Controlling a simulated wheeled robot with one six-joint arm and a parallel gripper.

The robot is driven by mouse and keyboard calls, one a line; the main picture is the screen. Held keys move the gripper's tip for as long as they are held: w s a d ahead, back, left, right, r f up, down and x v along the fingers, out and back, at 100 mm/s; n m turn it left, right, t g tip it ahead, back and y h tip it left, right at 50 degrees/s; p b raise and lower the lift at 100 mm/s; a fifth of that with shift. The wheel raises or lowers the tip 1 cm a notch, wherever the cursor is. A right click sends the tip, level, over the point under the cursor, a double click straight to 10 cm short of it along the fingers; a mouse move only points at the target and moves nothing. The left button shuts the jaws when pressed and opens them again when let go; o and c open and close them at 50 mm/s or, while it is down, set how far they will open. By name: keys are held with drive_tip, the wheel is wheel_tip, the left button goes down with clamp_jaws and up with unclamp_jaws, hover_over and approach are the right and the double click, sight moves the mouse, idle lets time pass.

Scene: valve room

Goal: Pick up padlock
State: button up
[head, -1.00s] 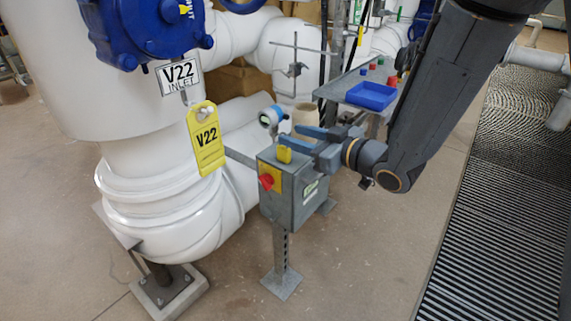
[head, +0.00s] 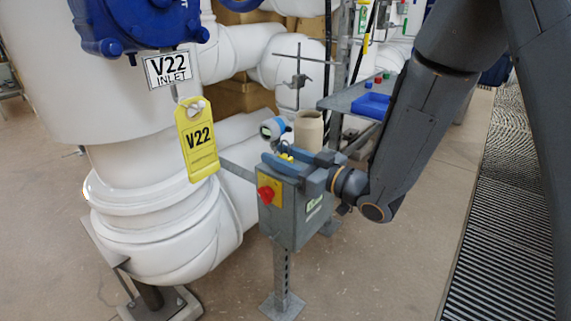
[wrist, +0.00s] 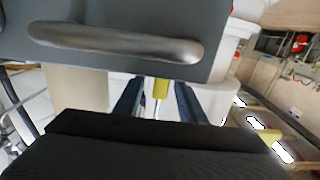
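The yellow padlock (head: 286,157) is on top of the grey box on a post, mostly hidden by my blue fingers in the head view. In the wrist view its yellow body (wrist: 161,88) shows between the two fingers, with a gap on each side. My gripper (head: 273,151) reaches in from the right, low over the box top, with one finger on each side of the padlock. In the wrist view my gripper (wrist: 158,92) is open and does not appear to touch the padlock. The padlock's shackle is hard to make out.
The grey box (head: 298,210) carries a red knob (head: 266,195). A beige cylinder (head: 309,130) and a round gauge (head: 275,128) stand close behind. A yellow V22 tag (head: 197,140) hangs at left beside white pipes. A blue tray (head: 371,106) lies on a shelf behind.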

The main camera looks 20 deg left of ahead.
sight(281, 155)
drive_tip(key=x, duration=0.3)
clamp_jaws()
wheel_tip(281, 155, up, 10)
drive_tip(key=p, duration=0.2)
idle(0.5)
